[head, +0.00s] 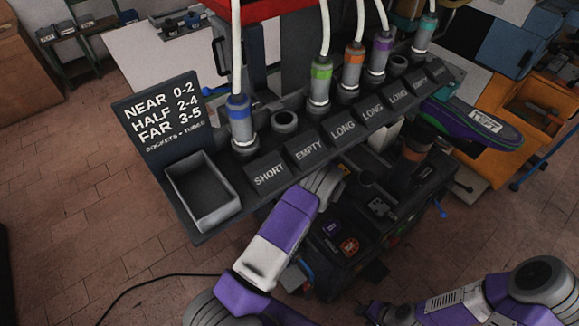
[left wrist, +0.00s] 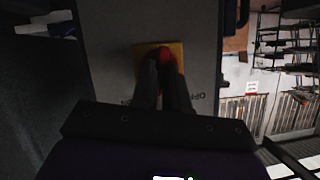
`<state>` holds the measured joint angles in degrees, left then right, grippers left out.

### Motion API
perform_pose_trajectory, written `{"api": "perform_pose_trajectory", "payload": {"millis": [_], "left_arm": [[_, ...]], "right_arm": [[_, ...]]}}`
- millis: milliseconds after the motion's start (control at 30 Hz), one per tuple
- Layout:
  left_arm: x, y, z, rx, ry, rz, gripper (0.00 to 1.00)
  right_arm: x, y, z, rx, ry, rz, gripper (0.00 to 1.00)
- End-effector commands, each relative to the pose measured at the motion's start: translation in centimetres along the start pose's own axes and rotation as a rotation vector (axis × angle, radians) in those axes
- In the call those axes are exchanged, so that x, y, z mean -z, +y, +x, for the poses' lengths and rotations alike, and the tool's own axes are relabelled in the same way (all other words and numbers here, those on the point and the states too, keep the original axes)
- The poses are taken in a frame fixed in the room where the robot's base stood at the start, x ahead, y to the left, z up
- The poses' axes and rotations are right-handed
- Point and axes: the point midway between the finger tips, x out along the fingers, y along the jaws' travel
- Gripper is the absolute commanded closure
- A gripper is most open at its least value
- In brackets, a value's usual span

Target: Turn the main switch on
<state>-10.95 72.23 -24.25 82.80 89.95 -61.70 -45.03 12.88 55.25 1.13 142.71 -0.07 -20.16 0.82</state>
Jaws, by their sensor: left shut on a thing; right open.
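The main switch shows in the left wrist view as a red handle (left wrist: 165,54) on a yellow plate (left wrist: 143,62), set on a grey panel. Lettering on the panel below the plate is dim; one word looks like OFF. My left gripper (left wrist: 163,64) is shut on the red handle, and its dark fingers cover most of it, so its angle is hard to tell. In the head view my left arm reaches under the socket shelf, which hides that gripper and the switch. My right gripper (head: 374,311) is open and empty at the bottom edge of the head view.
A dark shelf (head: 222,226) with labelled sockets, coloured plugs on white hoses and an empty bin (head: 200,191) overhangs my left arm. A sign (head: 160,115) stands behind the bin. A machine with buttons (head: 349,245) is below. Brick floor is clear at left.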

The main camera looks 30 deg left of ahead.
Motion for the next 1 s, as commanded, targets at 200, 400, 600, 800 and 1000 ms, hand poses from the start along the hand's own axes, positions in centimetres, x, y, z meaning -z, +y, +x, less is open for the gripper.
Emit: {"api": "perform_pose_trajectory", "payload": {"millis": [200,400,600,800,1000], "left_arm": [[-0.2,0.2,0.1,0.078,0.001,0.182,1.00],[-0.2,0.4,0.1,0.138,0.002,0.328,1.00],[-0.2,0.4,0.1,0.180,0.003,0.433,1.00],[-0.2,0.5,0.1,0.203,0.003,0.493,1.00],[-0.1,0.5,0.1,0.212,0.003,0.516,1.00]], "right_arm": [[0.0,0.2,0.6,0.000,0.000,0.000,0.57],[0.1,0.5,1.3,0.000,0.000,0.000,0.57],[0.1,0.7,1.9,0.000,0.000,0.000,0.57],[0.1,0.8,2.1,0.000,0.000,0.000,0.57],[0.1,0.8,2.2,0.000,0.000,0.000,0.57]]}}
